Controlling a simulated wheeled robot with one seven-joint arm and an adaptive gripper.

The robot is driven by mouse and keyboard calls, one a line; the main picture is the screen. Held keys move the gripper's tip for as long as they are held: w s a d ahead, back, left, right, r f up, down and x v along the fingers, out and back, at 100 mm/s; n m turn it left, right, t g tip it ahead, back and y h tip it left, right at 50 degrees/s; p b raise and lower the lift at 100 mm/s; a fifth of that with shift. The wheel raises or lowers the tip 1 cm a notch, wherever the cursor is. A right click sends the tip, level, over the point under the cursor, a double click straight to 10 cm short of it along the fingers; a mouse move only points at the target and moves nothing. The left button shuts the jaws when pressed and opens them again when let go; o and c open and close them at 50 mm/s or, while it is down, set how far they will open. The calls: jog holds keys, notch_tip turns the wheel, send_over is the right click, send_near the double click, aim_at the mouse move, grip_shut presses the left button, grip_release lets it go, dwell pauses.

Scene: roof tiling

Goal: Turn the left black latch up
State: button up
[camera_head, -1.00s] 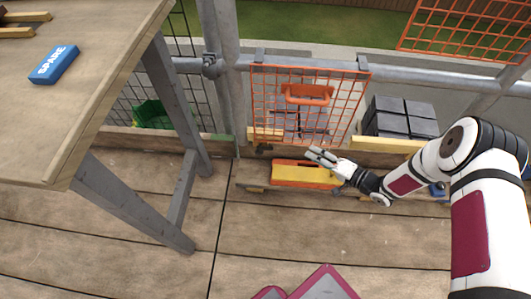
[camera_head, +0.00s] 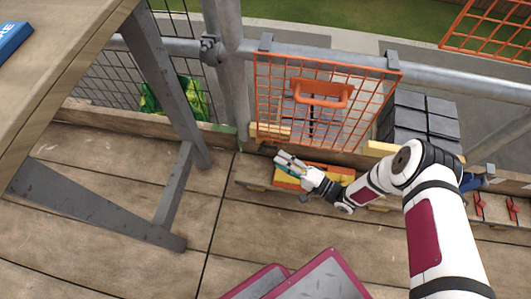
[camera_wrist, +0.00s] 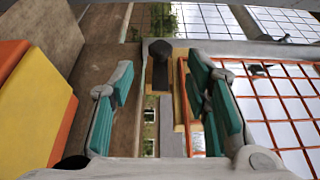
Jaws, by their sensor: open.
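The orange mesh gate (camera_head: 322,79) with its orange handle hangs on the scaffold rail. A small black latch (camera_head: 267,148) shows at its lower left corner, by a yellow board. In the wrist view a black latch (camera_wrist: 160,62) with a rounded end lies beyond and between my fingertips, in front of the yellow board. My gripper (camera_head: 287,163) is just right of and below the latch in the head view. In the wrist view my gripper (camera_wrist: 163,95) is open and empty, its teal pads apart. Whether a finger touches the latch is unclear.
A yellow and orange block (camera_head: 326,172) lies under my gripper; it fills the left of the wrist view (camera_wrist: 35,105). Grey tiles (camera_head: 425,117) are stacked behind the rail. A wooden table (camera_head: 75,60) stands at left. The plank floor in front is mostly clear.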

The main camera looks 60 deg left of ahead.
jog(key=b+x, duration=0.1)
jog(key=x, duration=0.6)
jog(key=shift+b, duration=0.4)
jog(key=shift+s+a, duration=0.1)
jog(key=shift+c, duration=0.3)
grip_shut()
